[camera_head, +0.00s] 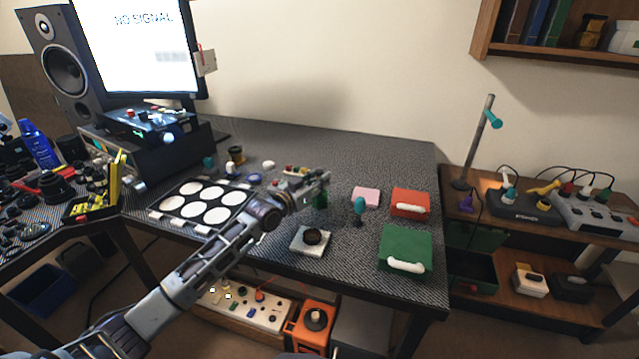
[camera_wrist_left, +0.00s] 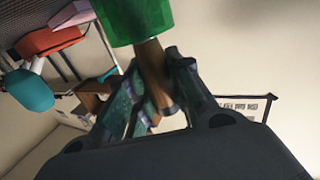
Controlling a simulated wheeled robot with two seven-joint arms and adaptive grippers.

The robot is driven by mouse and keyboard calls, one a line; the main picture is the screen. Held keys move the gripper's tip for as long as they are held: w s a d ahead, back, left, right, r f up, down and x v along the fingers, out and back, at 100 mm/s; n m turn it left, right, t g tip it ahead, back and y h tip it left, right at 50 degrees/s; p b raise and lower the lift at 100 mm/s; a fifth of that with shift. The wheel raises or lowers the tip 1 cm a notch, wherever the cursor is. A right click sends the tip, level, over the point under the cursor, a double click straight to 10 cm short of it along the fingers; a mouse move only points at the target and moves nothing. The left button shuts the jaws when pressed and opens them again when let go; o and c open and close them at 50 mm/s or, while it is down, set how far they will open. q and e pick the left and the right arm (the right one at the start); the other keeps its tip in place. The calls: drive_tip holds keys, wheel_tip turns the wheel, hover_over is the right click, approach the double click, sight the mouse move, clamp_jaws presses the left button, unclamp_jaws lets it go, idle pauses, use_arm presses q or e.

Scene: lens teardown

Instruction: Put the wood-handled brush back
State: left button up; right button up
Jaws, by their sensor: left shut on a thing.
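My left gripper (camera_head: 322,180) is over the middle of the dark woven desk, its arm coming in from the lower left. In the left wrist view its fingers (camera_wrist_left: 157,95) are shut on the wooden handle of the brush (camera_wrist_left: 153,62). A green block-like part (camera_wrist_left: 137,20) adjoins the far end of the handle. In the head view this green part (camera_head: 320,199) shows just below the fingertips. I cannot tell whether it is the brush's head or a holder around it, or whether it touches the desk. My right gripper is not in view.
Right of the gripper are a teal-headed tool (camera_head: 359,206), a pink block (camera_head: 367,195), a red case (camera_head: 409,200) and a green case (camera_head: 404,246). A pale pad (camera_head: 299,243) with a dark ring is in front. A tray with white discs (camera_head: 184,216) lies left.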

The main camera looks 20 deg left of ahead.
use_arm(q)
drive_tip(key=shift+f, duration=0.35)
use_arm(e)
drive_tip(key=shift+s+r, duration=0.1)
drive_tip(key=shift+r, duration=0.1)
use_arm(q)
drive_tip(key=o, duration=0.9)
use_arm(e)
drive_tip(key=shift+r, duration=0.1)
use_arm(q)
drive_tip(key=shift+r, duration=0.2)
